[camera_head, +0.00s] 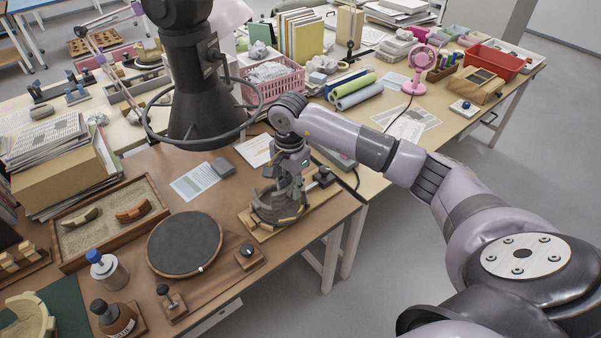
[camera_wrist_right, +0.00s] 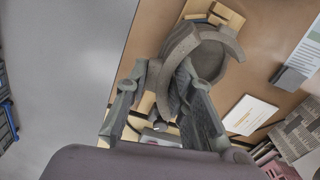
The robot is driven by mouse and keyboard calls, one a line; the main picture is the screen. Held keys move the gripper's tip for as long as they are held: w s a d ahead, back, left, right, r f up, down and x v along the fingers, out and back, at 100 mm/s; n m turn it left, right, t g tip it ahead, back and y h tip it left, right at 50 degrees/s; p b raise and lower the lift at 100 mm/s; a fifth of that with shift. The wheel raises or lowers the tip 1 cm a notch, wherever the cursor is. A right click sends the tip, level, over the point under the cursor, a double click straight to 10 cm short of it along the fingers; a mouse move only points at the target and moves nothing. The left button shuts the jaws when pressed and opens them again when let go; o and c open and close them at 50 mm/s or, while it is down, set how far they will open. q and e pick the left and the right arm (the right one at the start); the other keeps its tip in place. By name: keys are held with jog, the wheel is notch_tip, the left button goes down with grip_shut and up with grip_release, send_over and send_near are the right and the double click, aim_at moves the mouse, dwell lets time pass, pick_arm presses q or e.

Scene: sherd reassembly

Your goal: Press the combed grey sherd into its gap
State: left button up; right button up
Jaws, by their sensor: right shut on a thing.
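My right gripper (camera_head: 279,190) is over a grey vessel (camera_head: 273,212) on a pale wooden board (camera_head: 253,227) near the table's right edge. In the right wrist view my right gripper (camera_wrist_right: 170,90) is shut on a curved grey piece, the combed grey sherd (camera_wrist_right: 166,84). The sherd's upper end is close to the vessel's curved wall (camera_wrist_right: 228,42). I cannot tell whether they touch or how the sherd lines up with the gap. The fingers hide part of the sherd and vessel. Combing is not clear at this size. My left gripper is not in view.
A dark round turntable (camera_head: 184,244) and a sand tray (camera_head: 103,245) holding two sherds are to the left. Bottles (camera_head: 107,270) stand in front. A small grey block (camera_head: 223,167) and printed sheet (camera_head: 195,181) lie behind. A pink basket (camera_head: 272,84) stands farther back.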

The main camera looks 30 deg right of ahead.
jog(key=shift+w+d+f+m, duration=0.2)
jog(key=shift+d+f+m, duration=0.2)
jog(key=shift+d+m, duration=0.35)
pick_arm(q)
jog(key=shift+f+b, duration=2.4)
jog(key=shift+b, duration=0.3)
pick_arm(e)
notch_tip(320, 180, down, 9)
jog(key=shift+w+d+r, duration=0.15)
jog(key=shift+w+d, duration=0.15)
jog(key=shift+w, duration=0.1)
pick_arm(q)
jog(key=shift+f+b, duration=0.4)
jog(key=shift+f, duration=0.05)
pick_arm(e)
jog(key=shift+w+m, duration=0.25)
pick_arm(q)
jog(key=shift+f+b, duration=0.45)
pick_arm(e)
jog(key=shift+f, duration=0.4)
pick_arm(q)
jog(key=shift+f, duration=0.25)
pick_arm(e)
jog(key=shift+s+a+f, duration=0.1)
jog(key=shift+s+f, duration=0.1)
jog(key=shift+f, duration=0.05)
jog(key=o, duration=1.1)
jog(key=shift+w+r, duration=0.1)
jog(key=shift+w, duration=0.05)
jog(key=shift+c, duration=0.2)
